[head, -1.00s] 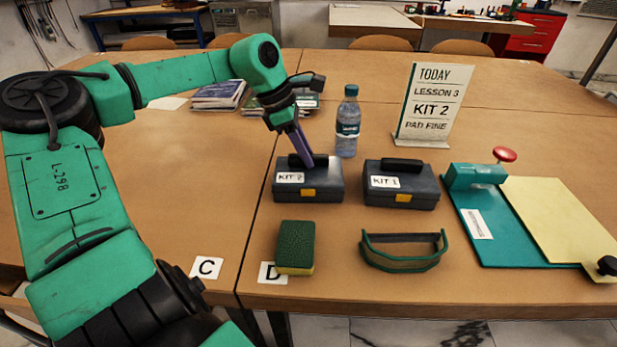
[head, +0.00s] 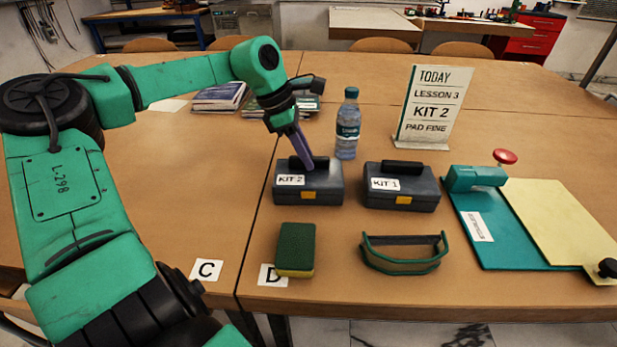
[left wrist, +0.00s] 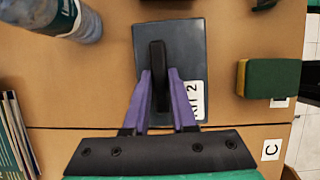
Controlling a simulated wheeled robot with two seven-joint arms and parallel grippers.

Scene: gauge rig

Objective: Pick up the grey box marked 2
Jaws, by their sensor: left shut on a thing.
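The grey box marked KIT 2 (head: 322,193) stands on the table, left of the box marked KIT 1 (head: 402,187). It has a black top handle and a yellow latch. My left gripper (head: 308,164) points down at its handle. In the left wrist view the KIT 2 box (left wrist: 185,48) lies under my left gripper (left wrist: 159,75), whose purple fingers are on both sides of the black handle and shut on it. The box appears to rest on the table. My right gripper is not in view.
A water bottle (head: 347,125) stands just behind the boxes. A sign (head: 430,108) stands behind KIT 1. A teal board (head: 496,232) lies at the right. The table left of KIT 2 is largely clear.

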